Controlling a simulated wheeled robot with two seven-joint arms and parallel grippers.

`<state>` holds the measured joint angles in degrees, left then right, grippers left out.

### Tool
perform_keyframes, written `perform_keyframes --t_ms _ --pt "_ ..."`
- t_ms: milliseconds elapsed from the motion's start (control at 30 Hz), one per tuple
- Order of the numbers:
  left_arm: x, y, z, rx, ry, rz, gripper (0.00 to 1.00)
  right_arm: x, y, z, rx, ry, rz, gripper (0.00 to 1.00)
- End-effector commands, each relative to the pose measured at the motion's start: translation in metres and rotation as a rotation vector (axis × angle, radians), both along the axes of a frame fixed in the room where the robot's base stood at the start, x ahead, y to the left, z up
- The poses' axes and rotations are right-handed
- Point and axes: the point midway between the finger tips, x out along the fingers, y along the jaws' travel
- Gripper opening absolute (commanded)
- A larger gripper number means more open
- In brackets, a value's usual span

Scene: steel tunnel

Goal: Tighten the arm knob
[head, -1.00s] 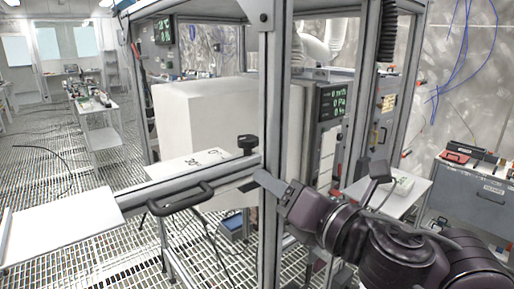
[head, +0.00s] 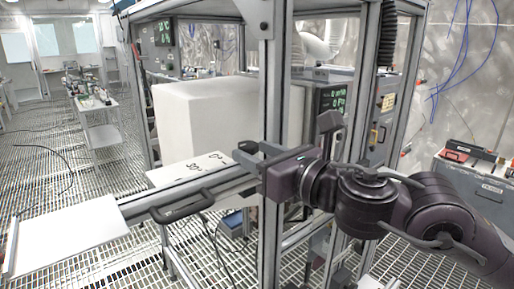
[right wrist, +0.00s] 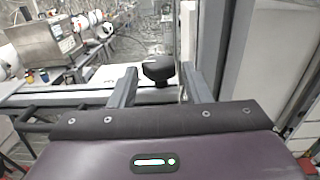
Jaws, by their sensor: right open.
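The arm knob (right wrist: 157,70) is a black knob on a short stem at the inner end of the grey metal arm (head: 190,187). In the right wrist view it shows between and just beyond my fingertips, with gaps on both sides. My right gripper (right wrist: 160,82) is open, with one finger to each side of the knob's line. In the head view, my right gripper (head: 248,154) reaches across the frame post to the knob, which is mostly hidden by the fingers. My left gripper is not in view.
A vertical frame post (head: 274,90) stands close by my right gripper. A black handle (head: 182,207) sits on the arm's near side, and a white plate (head: 70,233) is at its outer end. A dial plate with numbers (head: 195,168) lies behind the arm.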

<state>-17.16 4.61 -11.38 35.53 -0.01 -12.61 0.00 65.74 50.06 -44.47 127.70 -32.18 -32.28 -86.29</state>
Motion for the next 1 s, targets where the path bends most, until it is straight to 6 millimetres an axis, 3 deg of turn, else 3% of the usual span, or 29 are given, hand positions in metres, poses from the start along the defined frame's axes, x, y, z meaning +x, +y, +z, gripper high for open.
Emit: perform_keyframes --t_ms 333,567,1000 --pt "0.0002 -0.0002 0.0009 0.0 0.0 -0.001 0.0 0.0033 0.003 0.0 0.001 -0.001 0.0 0.42" --pt "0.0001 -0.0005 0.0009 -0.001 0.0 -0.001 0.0 0.0032 0.0028 0.0001 0.001 -0.001 0.0 0.12" --pt "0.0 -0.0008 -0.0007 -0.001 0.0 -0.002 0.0 0.0007 0.0064 0.0005 0.0 -0.002 -0.104 0.12"
